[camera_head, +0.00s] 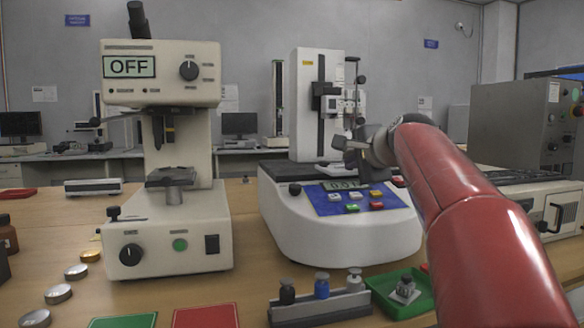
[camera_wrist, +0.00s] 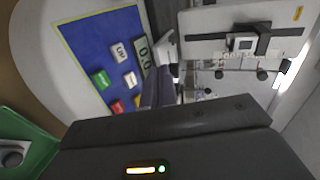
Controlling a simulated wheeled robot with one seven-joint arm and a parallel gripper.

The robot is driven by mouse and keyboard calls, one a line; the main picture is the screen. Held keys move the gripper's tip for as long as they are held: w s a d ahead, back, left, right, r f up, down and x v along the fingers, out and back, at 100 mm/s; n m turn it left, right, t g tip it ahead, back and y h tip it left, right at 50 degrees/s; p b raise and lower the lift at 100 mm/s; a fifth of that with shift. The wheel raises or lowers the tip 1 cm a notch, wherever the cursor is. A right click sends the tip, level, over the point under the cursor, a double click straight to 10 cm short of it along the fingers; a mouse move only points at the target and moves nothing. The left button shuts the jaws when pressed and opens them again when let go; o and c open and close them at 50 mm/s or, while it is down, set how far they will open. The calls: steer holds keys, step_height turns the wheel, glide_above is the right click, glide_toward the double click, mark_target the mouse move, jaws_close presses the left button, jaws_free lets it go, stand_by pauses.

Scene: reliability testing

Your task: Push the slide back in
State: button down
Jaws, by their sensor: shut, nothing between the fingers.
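A white instrument (camera_head: 300,215) with a blue key panel and a tall column stands at centre. A dark slide rail with a small pale block (camera_head: 331,103) is on the column's front; the block also shows at the upper right in the wrist view (camera_wrist: 243,43). I cannot tell for sure which part is the task's slide, or how far out it is. My gripper (camera_head: 358,153) is in front of the column's lower part, above the key panel. In the wrist view its fingers (camera_wrist: 162,85) are together, with nothing visible between them.
A beige machine reading OFF (camera_head: 160,75) stands at left. A rack of small weights (camera_head: 320,305) and a green tray (camera_head: 420,302) with a metal part lie in front. Grey equipment (camera_head: 525,125) is at right. Some wooden tabletop (camera_head: 245,275) between the machines is clear.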

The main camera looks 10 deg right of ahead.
steer(key=p, duration=0.4)
glide_toward(325, 165)
steer(key=x, duration=0.6)
steer(key=shift+w, duration=0.2)
